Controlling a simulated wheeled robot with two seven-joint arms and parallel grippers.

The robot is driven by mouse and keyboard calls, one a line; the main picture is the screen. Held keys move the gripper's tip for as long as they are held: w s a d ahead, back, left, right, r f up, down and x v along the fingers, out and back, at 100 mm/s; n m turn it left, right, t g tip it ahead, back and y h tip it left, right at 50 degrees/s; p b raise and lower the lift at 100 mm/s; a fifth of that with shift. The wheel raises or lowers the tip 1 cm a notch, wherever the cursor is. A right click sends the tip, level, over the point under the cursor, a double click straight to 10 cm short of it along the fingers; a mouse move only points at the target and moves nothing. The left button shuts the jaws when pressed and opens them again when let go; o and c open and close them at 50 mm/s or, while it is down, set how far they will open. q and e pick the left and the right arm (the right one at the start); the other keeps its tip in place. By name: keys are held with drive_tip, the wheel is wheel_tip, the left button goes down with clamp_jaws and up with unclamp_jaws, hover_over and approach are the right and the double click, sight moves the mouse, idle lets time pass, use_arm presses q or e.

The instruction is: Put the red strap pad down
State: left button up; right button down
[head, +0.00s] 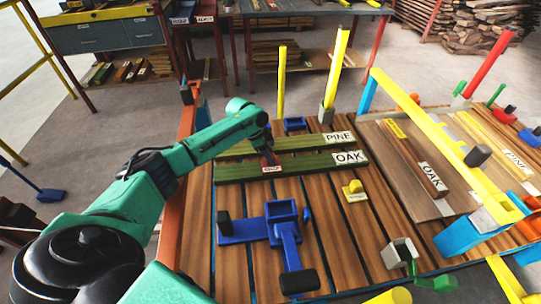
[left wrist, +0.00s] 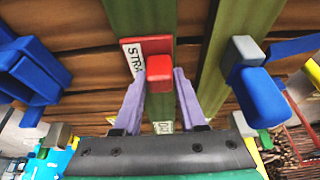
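The red strap pad (head: 271,169) lies on the green board marked OAK (head: 320,163) in the head view. In the left wrist view the red pad (left wrist: 152,47) carries a white label beginning STRA and a raised red knob. My left gripper (head: 268,157) is directly over the pad. In the wrist view its purple fingers (left wrist: 160,78) stand on either side of the knob, with a narrow gap showing on each side, so it looks slightly open. Whether the pad touches the board all over is hidden. My right gripper is not in view.
A second green board marked PINE (head: 300,141) lies behind the OAK board on the slatted table. A blue clamp-like fixture (head: 283,225) and a small yellow block (head: 354,190) are nearer. Yellow posts (head: 282,80) stand behind. A brown panel with a labelled board (head: 415,155) is at right.

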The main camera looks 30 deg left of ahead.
use_arm(q)
drive_tip(key=shift+o, duration=1.2)
drive_tip(key=v, duration=1.2)
drive_tip(key=shift+r, duration=0.25)
